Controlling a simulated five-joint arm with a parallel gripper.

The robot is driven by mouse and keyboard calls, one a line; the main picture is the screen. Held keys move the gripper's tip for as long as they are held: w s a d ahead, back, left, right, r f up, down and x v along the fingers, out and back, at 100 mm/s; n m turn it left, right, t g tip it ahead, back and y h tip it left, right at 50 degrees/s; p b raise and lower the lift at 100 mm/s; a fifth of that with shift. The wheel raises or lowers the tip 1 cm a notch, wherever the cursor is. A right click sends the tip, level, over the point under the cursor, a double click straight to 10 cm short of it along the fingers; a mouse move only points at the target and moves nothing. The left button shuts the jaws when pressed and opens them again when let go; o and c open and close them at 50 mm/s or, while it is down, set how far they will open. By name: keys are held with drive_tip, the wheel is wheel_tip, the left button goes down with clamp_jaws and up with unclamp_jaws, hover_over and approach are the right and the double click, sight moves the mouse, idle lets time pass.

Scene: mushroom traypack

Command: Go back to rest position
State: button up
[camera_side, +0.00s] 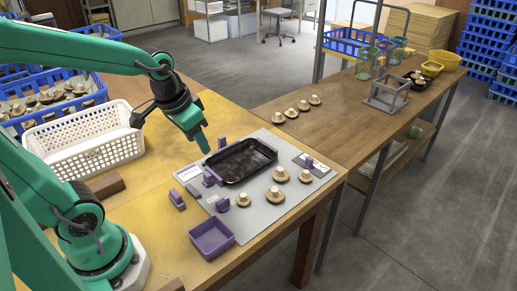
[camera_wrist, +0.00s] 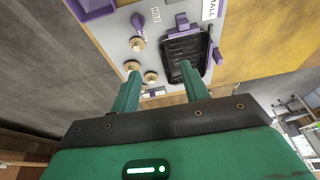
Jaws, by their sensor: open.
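My gripper (camera_side: 204,148) hangs above the left part of the work board, apart from everything below it. In the wrist view my gripper (camera_wrist: 158,78) has its two green fingers spread, with nothing between them. The black tray (camera_side: 214,171) lies empty on the grey board (camera_side: 262,222); the wrist view also shows the tray (camera_wrist: 183,48). Several mushrooms stand on the board in front and to the right of the tray, one of them a brown-and-cream mushroom (camera_side: 275,195). They also show in the wrist view, such as this mushroom (camera_wrist: 137,44).
A purple bin (camera_side: 211,238) sits at the board's front edge. Purple blocks (camera_side: 177,200) stand around the tray. A white basket (camera_side: 85,157) is at the left, near blue crates of mushrooms. More mushrooms (camera_side: 291,113) line the wooden table behind, beside a grey frame (camera_side: 388,95).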

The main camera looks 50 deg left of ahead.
drive_tip(key=s+d+r+t, duration=0.2)
drive_tip(key=s+d+r, duration=0.1)
drive_tip(key=s+r, duration=0.1)
drive_tip(key=shift+s+r, duration=0.35)
drive_tip(key=shift+s, duration=0.55)
